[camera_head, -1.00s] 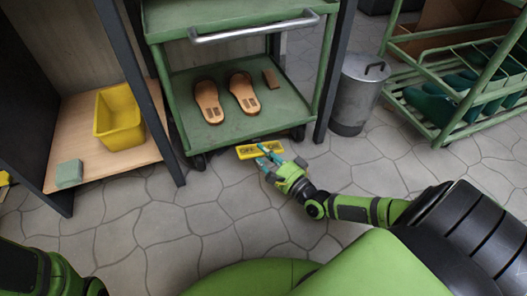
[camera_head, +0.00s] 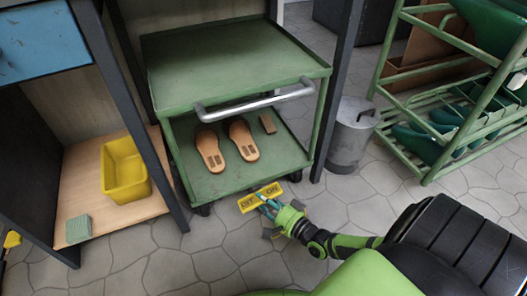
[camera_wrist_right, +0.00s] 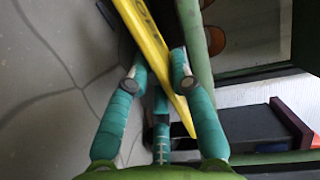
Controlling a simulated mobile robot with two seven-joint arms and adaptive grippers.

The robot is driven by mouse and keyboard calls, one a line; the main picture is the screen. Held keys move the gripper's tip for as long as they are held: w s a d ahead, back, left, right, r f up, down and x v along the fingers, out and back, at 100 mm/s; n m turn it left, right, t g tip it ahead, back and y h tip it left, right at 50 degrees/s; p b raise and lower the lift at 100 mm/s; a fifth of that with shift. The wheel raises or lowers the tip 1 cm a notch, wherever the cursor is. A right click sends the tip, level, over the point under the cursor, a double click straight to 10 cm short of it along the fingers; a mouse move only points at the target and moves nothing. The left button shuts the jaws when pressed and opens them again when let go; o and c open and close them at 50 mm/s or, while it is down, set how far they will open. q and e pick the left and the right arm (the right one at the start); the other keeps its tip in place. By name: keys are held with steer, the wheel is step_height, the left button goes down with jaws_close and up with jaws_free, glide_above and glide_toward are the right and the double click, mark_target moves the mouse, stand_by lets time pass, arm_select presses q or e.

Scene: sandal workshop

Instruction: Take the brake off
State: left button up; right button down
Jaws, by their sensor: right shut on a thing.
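The brake is a yellow plate (camera_head: 248,203) with dark lettering, "ON" readable at its right end, low at the front of the green cart (camera_head: 176,99). It slants, with its right end higher in the picture. My right gripper (camera_head: 267,206) is at its front edge with its teal fingers shut on it. In the right wrist view the yellow plate (camera_wrist_right: 152,42) runs edge-on between the fingers (camera_wrist_right: 157,75). How it joins the cart is hidden. My left gripper is out of view.
A grey bin (camera_head: 350,140) stands to the right, beside a green rack (camera_head: 432,172). A yellow tub (camera_head: 125,172) sits on a wooden shelf at left. The floor in front is clear.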

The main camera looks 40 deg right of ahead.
steer(key=shift+w+d+r, duration=0.2)
steer(key=shift+w+r, duration=0.05)
steer(key=shift+r, duration=0.1)
steer(key=c, duration=1.2)
jaws_free()
steer(key=shift+s, duration=0.1)
steer(key=shift+a+f, duration=0.1)
steer(key=s+d+r, duration=0.1)
steer(key=s, duration=1)
steer(key=shift+s+d, duration=0.4)
